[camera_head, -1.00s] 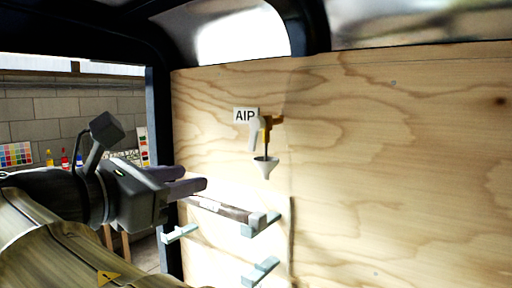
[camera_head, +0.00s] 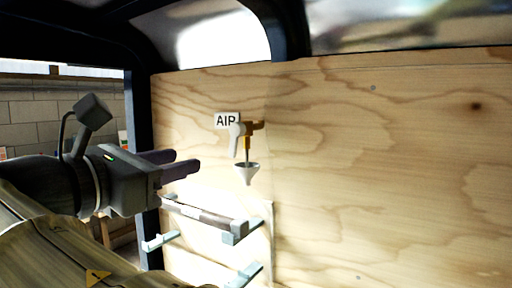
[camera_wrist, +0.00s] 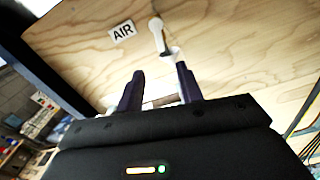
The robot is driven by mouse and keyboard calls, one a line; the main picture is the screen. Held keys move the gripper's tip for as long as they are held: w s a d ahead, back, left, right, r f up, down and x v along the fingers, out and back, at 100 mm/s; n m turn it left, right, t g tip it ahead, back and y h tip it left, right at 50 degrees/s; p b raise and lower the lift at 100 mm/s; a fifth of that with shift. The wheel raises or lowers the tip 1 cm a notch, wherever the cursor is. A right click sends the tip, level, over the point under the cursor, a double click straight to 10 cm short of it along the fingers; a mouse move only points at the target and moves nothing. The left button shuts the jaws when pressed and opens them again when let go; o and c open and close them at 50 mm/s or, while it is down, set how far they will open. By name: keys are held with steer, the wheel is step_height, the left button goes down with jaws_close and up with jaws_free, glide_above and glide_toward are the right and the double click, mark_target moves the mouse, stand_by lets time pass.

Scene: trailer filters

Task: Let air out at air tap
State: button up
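The air tap (camera_head: 255,126) is a brass fitting on the plywood wall with a white lever handle (camera_head: 236,139) hanging down. It also shows in the wrist view (camera_wrist: 158,36). A small white funnel (camera_head: 247,173) hangs beneath the tap on a thin stem. The white AIR label (camera_head: 226,120) is on the wall to the left, partly covered by the handle; the wrist view shows it whole (camera_wrist: 122,30). My gripper (camera_head: 190,162) is left of the tap and a little below the handle, apart from it. Its two dark fingers are spread with nothing between them (camera_wrist: 158,84).
Below the tap, a bar (camera_head: 205,217) lies across pale brackets (camera_head: 236,232) on the wall. Another bracket (camera_head: 160,241) is lower left. A dark upright frame post (camera_head: 140,150) edges the panel on the left. The plywood to the right (camera_head: 400,180) is bare.

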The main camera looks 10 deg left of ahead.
mark_target(231, 148)
steer(key=p+x, duration=0.2)
steer(key=x, duration=1)
steer(key=shift+p, duration=0.35)
jaws_close()
